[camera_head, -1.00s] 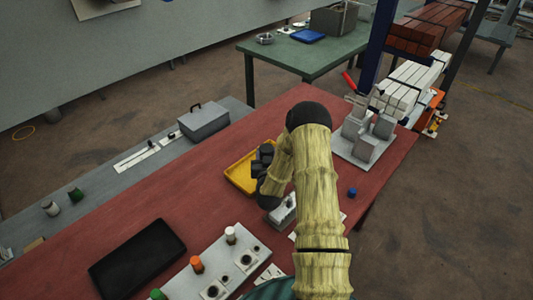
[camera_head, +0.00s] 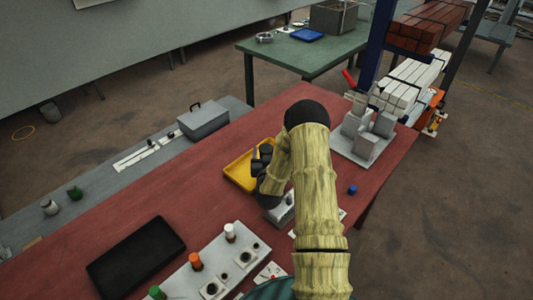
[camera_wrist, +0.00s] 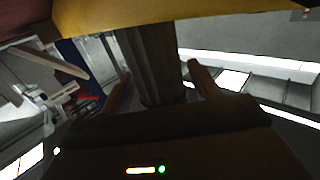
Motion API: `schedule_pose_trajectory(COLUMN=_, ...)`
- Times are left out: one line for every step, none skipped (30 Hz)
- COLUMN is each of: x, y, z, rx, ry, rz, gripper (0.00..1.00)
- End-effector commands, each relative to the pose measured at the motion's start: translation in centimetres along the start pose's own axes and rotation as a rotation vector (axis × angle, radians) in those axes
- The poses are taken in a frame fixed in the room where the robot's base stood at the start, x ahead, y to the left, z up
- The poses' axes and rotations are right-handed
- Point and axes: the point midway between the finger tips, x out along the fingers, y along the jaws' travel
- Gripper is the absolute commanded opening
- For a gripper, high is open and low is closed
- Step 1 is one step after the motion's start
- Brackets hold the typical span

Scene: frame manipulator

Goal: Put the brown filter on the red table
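In the wrist view a dark brown upright cylinder, which looks like the brown filter (camera_wrist: 153,40), stands between my gripper's fingers (camera_wrist: 159,69). The fingers are apart, one on each side of it, and a narrow gap seems to show beside it. Its yellow end of the view is the yellow tray (camera_wrist: 190,12). In the head view the yellow tray (camera_head: 235,172) lies on the red table (camera_head: 200,180). Dark shapes (camera_head: 261,155) show over the tray beside my arm. My arm hides the gripper and the filter there, so contact is unclear.
A black tray (camera_head: 137,257) and a grey panel with coloured knobs (camera_head: 215,262) lie at the front. A grey block fixture (camera_head: 362,146) and a small blue cap (camera_head: 352,189) are at the right. The middle left of the red table is bare.

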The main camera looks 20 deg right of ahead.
Motion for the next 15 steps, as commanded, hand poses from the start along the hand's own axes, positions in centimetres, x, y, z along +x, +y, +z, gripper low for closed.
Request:
schedule_pose_trajectory(x=-0.3, y=0.1, z=1.1, rx=-0.004, ry=-0.022, rz=0.000, gripper=0.64)
schedule_pose_trajectory(x=-0.3, y=0.1, z=1.1, rx=-0.004, ry=-0.023, rz=0.000, gripper=0.64)
schedule_pose_trajectory(x=-0.3, y=0.1, z=1.1, rx=-0.004, ry=-0.023, rz=0.000, gripper=0.64)
schedule_pose_trajectory(x=-0.3, y=0.1, z=1.2, rx=-0.004, ry=-0.024, rz=-0.001, gripper=0.64)
schedule_pose_trajectory(x=-0.3, y=0.1, z=1.2, rx=-0.004, ry=-0.024, rz=-0.001, gripper=0.64)
schedule_pose_trajectory(x=-0.3, y=0.1, z=1.2, rx=-0.005, ry=-0.025, rz=-0.001, gripper=0.64)
schedule_pose_trajectory(x=-0.3, y=0.1, z=1.2, rx=-0.005, ry=-0.025, rz=-0.001, gripper=0.64)
schedule_pose_trajectory(x=-0.3, y=0.1, z=1.2, rx=-0.005, ry=-0.026, rz=-0.001, gripper=0.64)
schedule_pose_trajectory(x=-0.3, y=0.1, z=1.2, rx=-0.005, ry=-0.026, rz=-0.001, gripper=0.64)
schedule_pose_trajectory(x=-0.3, y=0.1, z=1.1, rx=-0.005, ry=-0.026, rz=-0.001, gripper=0.64)
schedule_pose_trajectory(x=-0.4, y=0.1, z=1.0, rx=-0.005, ry=-0.027, rz=0.000, gripper=0.64)
schedule_pose_trajectory(x=-0.4, y=0.1, z=0.8, rx=-0.005, ry=-0.027, rz=0.000, gripper=0.64)
schedule_pose_trajectory(x=-0.4, y=0.1, z=0.6, rx=-0.005, ry=-0.027, rz=0.000, gripper=0.64)
schedule_pose_trajectory(x=-0.4, y=0.1, z=0.4, rx=-0.005, ry=-0.027, rz=0.000, gripper=0.64)
schedule_pose_trajectory(x=-0.4, y=0.1, z=0.1, rx=-0.005, ry=-0.026, rz=0.000, gripper=0.64)
